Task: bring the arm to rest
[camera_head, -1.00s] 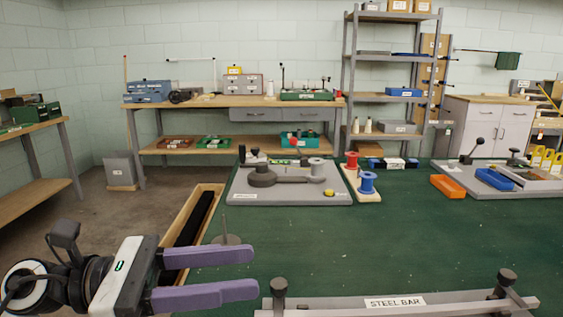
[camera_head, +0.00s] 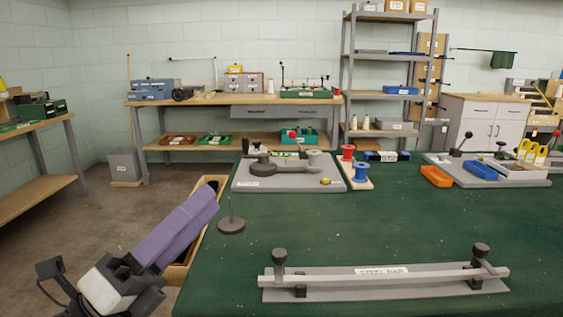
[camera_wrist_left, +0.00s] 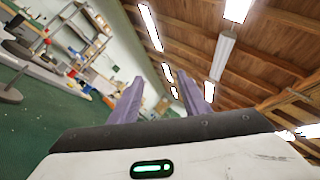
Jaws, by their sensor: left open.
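My left gripper (camera_head: 207,198) is at the lower left of the head view, at the left edge of the green table (camera_head: 420,222). Its purple fingers point up and to the right, one largely hiding the other. The left wrist view shows the two fingers (camera_wrist_left: 158,80) apart with nothing between them. The gripper is open and empty, and touches no object that I can make out. My right gripper is in neither view.
A steel bar (camera_head: 385,278) on a grey base lies at the table's front. A dark disc with a thin pin (camera_head: 231,225) stands right of my left gripper. A wooden bin (camera_head: 180,272) is partly behind it. The table's middle is clear.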

